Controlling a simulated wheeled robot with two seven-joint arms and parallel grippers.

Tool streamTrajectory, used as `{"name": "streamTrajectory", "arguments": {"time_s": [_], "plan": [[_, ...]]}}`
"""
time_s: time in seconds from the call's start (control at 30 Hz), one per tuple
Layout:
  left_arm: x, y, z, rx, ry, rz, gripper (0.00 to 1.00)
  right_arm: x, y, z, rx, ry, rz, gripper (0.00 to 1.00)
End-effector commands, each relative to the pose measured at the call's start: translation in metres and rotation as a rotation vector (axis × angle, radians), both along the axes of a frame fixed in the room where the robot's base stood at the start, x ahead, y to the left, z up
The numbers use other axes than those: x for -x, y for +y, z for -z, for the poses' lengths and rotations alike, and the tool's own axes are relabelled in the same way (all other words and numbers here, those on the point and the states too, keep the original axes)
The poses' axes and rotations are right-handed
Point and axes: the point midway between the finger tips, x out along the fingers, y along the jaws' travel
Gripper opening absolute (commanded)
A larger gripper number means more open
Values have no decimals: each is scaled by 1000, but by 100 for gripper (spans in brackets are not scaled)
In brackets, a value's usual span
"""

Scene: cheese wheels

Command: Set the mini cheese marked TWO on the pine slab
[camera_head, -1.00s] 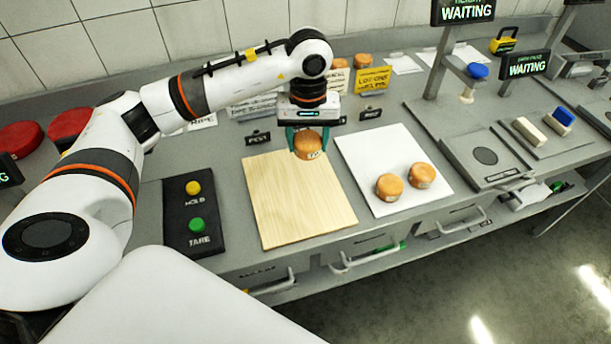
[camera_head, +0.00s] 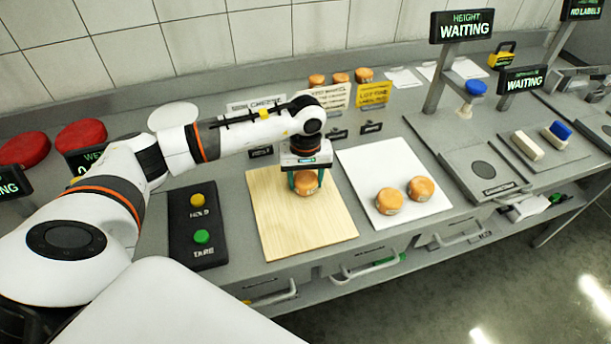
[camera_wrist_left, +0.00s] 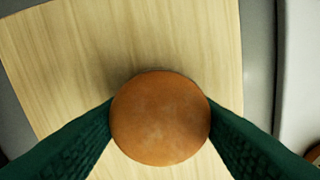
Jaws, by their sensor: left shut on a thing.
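My left gripper (camera_head: 306,180) is shut on an orange-brown mini cheese (camera_head: 306,188), with one green finger on each side. The cheese is upright over the back middle part of the pine slab (camera_head: 300,232). In the left wrist view, the round top of the cheese (camera_wrist_left: 160,120) shows plain between the fingers, with the slab (camera_wrist_left: 150,35) under it and a soft shadow close to its edge. I cannot tell whether the cheese touches the slab. Its side marking is too small to read. My right gripper is not in view.
A white board (camera_head: 368,165) right of the slab bears two similar cheeses (camera_head: 389,201) (camera_head: 421,189). A black panel (camera_head: 182,240) with a yellow and a green button lies to the left. Several small cheeses and signs stand behind. The slab's front is bare.

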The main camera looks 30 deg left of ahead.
Motion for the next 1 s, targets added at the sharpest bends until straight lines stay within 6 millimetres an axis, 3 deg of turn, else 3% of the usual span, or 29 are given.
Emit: {"name": "streamTrajectory", "arguments": {"time_s": [0.2,0.23,0.37,0.77,1.0], "plan": [[0,0,4,-1,-1,0,29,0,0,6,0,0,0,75],[0,0,3,-1,-1,-1,57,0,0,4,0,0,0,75],[0,0,2,0,0,-1,75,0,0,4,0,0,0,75],[-1,0,-5,0,-2,0,75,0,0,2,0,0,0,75],[-1,0,-52,0,-8,0,75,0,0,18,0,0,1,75]]}}
